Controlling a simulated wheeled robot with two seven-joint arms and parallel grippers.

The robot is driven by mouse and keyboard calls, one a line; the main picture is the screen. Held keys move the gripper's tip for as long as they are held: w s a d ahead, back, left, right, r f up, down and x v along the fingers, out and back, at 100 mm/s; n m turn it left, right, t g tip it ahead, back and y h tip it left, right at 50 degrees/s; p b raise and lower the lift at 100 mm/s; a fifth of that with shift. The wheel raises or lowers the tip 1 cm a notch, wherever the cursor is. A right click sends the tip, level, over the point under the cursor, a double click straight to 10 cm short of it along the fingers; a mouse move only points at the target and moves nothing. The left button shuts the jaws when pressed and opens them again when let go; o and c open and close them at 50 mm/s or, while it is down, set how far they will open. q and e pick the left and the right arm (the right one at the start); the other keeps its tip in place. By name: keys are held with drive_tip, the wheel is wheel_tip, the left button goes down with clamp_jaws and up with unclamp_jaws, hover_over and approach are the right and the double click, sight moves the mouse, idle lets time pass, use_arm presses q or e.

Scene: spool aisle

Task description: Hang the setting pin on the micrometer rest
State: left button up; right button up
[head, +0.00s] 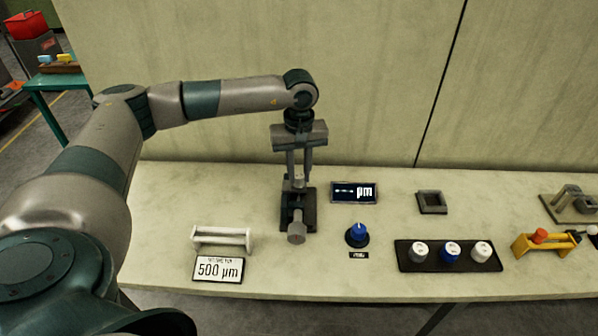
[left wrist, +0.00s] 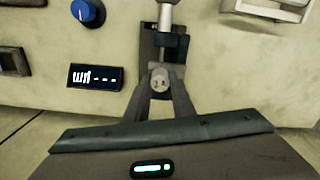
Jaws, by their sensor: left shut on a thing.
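My left gripper (head: 298,180) points down over the micrometer (head: 297,215), a grey metal tool with a round thimble on a dark base. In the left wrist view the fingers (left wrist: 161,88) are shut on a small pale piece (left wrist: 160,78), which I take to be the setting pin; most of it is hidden. The micrometer (left wrist: 167,18) lies just beyond the fingertips there; whether they touch is unclear. An empty white two-ended cradle (head: 222,239) stands left of it, behind a label (head: 218,269) reading 500 µm. My right gripper is out of view.
A display (head: 354,192) reading µm and a blue knob (head: 357,235) stand right of the micrometer. Farther right are a dark square frame (head: 432,202), a black tray (head: 405,262) with three capped pieces, and a yellow holder (head: 533,245). A wall rises behind the bench.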

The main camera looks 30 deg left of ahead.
use_arm(q)
drive_tip(key=shift+f, duration=0.15)
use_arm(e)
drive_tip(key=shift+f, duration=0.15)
use_arm(q)
drive_tip(key=o, duration=1.1)
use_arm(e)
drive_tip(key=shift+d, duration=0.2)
use_arm(q)
drive_tip(key=shift+r+b, duration=0.35)
drive_tip(key=shift+r, duration=0.35)
wheel_tip(320, 180, up, 4)
drive_tip(key=shift+f+b, duration=0.1)
drive_tip(key=shift+b, duration=0.55)
wheel_tip(320, 180, up, 12)
drive_tip(key=b, duration=0.2)
drive_tip(key=shift+b, duration=0.35)
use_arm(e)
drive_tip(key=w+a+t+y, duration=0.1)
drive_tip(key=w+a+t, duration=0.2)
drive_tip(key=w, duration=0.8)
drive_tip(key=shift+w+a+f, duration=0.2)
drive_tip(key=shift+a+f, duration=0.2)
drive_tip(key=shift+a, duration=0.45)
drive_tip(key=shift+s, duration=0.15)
